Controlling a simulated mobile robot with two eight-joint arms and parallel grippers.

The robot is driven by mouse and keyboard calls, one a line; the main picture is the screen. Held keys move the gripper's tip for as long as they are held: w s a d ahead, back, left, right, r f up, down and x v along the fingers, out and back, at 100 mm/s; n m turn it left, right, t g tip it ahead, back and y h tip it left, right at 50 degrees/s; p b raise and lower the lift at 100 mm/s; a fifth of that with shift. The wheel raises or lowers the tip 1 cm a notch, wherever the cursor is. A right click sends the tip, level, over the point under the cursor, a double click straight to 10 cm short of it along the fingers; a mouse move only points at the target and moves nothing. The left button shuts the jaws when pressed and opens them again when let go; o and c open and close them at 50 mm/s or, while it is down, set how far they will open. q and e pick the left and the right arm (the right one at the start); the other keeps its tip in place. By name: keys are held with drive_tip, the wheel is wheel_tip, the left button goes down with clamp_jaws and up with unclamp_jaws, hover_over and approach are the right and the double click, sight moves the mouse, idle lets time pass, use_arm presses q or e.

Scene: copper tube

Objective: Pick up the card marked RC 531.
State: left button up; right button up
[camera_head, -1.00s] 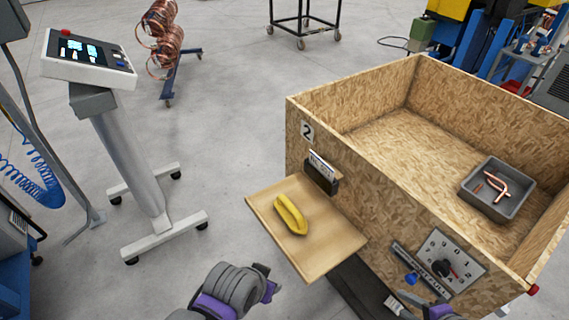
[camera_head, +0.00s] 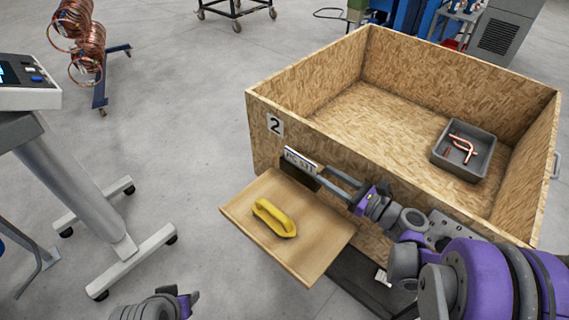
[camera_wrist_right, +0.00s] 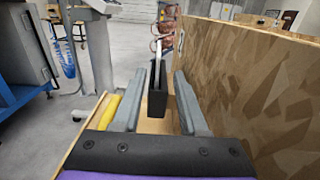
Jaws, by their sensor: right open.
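The white card marked RC 531 (camera_head: 300,161) stands in a dark holder on the front wall of the wooden crate, below the number 2. In the right wrist view the card (camera_wrist_right: 159,55) is seen nearly edge-on, above its black holder (camera_wrist_right: 157,98). My right gripper (camera_head: 321,173) is open, its two fingers pointing at the card from the right. In the wrist view the holder appears between the fingers; I cannot tell whether they touch it. My left gripper (camera_head: 188,302) is at the bottom edge, partly cut off, its jaws unclear.
A wooden shelf (camera_head: 240,208) juts out below the card, with a yellow object (camera_head: 273,217) on it. The crate (camera_head: 330,135) holds a grey bin (camera_head: 440,158) with copper tube pieces. A console stand (camera_head: 85,185) is on the left, with open floor between.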

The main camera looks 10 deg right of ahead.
sight(300, 160)
drive_tip(key=x, duration=0.4)
drive_tip(key=shift+w+a, duration=0.15)
drive_tip(key=p+x, duration=0.1)
drive_tip(key=x, duration=0.4)
drive_tip(key=shift+w+a+p, duration=0.1)
drive_tip(key=shift+a+p, duration=0.1)
drive_tip(key=shift+p, duration=0.1)
drive_tip(key=shift+c, duration=0.8)
clamp_jaws()
